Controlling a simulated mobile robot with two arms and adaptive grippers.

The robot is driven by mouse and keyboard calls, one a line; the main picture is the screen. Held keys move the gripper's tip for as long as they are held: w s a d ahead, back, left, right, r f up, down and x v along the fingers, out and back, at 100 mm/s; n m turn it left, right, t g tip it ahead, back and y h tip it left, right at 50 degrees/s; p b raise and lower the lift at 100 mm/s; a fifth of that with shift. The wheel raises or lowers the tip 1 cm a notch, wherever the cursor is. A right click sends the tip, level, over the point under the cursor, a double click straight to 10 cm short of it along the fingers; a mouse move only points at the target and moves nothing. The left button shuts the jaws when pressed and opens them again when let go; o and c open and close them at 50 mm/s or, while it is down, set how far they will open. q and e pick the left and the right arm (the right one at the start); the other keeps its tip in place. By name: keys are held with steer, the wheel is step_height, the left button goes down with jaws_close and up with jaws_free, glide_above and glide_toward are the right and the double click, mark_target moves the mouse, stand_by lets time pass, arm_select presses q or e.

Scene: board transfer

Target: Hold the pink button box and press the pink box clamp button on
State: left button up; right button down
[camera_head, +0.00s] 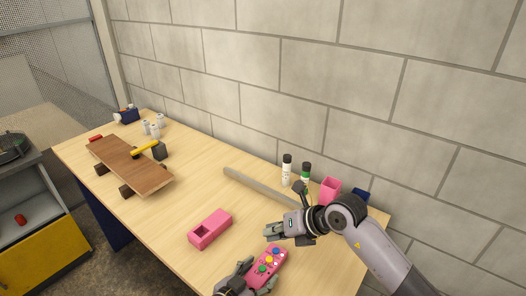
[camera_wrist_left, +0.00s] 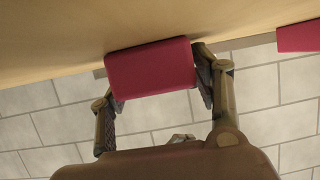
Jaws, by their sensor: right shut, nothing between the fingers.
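The pink button box (camera_head: 279,254) has several coloured buttons on top, among them blue, yellow, red and green. It is at the front edge of the table in the head view. My left gripper (camera_head: 256,277) is shut on it, with a finger on each side; in the left wrist view the pink box (camera_wrist_left: 150,68) sits between the fingers (camera_wrist_left: 160,88). My right gripper (camera_head: 273,231) is shut and empty, just above and beyond the button box, apart from it. Another pink box (camera_head: 210,228) with a dark opening lies on the table to the left.
A long grey bar (camera_head: 260,185), two bottles (camera_head: 287,168) and a pink holder (camera_head: 330,188) stand near the wall. The table (camera_head: 190,190) is clear around its middle.

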arm_select(q)
steer(key=shift+o, duration=1.1)
